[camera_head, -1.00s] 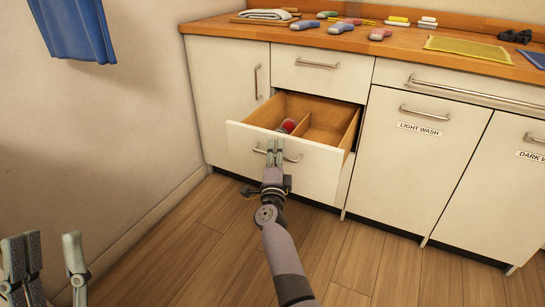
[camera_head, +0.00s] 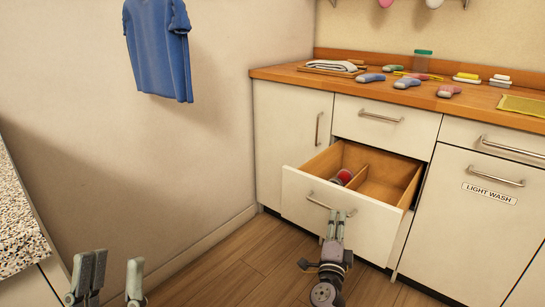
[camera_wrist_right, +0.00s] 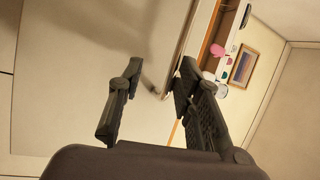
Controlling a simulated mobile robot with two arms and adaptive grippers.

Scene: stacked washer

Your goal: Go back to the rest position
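The open drawer (camera_head: 372,224) sticks out of the white cabinet, with a divider and a red and grey item (camera_head: 344,177) inside. Its metal handle (camera_head: 316,202) is on the front. My right gripper (camera_head: 336,214) is in front of the drawer near the right end of the handle. In the right wrist view its fingers (camera_wrist_right: 160,74) are apart with nothing clearly held between them, so it is open. The drawer's panel is close beyond them. My left gripper (camera_head: 113,258) is at the lower left, fingers apart and empty, away from the cabinets.
The wooden counter (camera_head: 290,76) holds a folded white cloth (camera_head: 330,66), several grey and pink items, and a yellow mat (camera_head: 522,105). A blue shirt (camera_head: 158,48) hangs on the left wall. A speckled surface (camera_head: 18,225) stands at the left edge. The wooden floor (camera_head: 230,275) between is clear.

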